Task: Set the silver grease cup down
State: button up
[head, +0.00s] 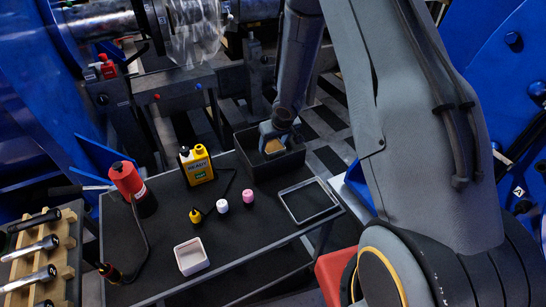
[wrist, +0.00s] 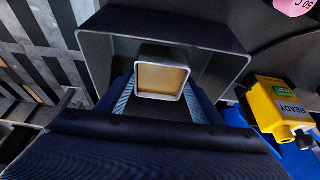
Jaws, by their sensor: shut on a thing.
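The silver grease cup (wrist: 186,91) is a small square cup with a pale rim and tan inside, seen between my fingers in the wrist view. My gripper (wrist: 160,95) is shut on it, one blue finger on each side. In the head view my gripper (head: 272,138) points down over the dark open bin (head: 294,162), with a tan patch of the cup showing by the fingers. The bin's rim (wrist: 240,65) frames the cup in the wrist view. I cannot tell whether the cup touches the bin's floor.
On the dark table stand a yellow device (head: 196,165), a red bottle (head: 130,182), small yellow (head: 196,216), white (head: 222,206) and pink (head: 248,197) items, a pale square dish (head: 191,256) and a thin-rimmed tray (head: 308,201). The table's front middle is clear.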

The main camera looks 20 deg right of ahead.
jog(key=shift+f+b, duration=1.1)
jog(key=shift+f, duration=1.15)
jog(key=shift+f, duration=0.1)
jog(key=o, duration=1)
jog(key=shift+f, duration=0.1)
jog(key=shift+o, duration=0.2)
jog(key=s+d+r+m+g+h+p, duration=0.1)
jog(key=s+d+r+p, duration=0.1)
jog(key=s+r, duration=0.75)
jog(key=s+d+r+h+p, duration=0.15)
jog(key=s+r, duration=0.45)
jog(key=r, duration=0.7)
jog(key=s+a+r+g+y, duration=0.1)
jog(key=s+a+r, duration=0.1)
jog(key=s, duration=0.4)
jog(key=s+a+r+m+g, duration=0.1)
jog(key=s+a+r, duration=0.1)
jog(key=s, duration=0.5)
jog(key=shift+s+r+g+y+p, duration=0.3)
jog(key=shift+r+y+p, duration=0.1)
jog(key=shift+r, duration=0.1)
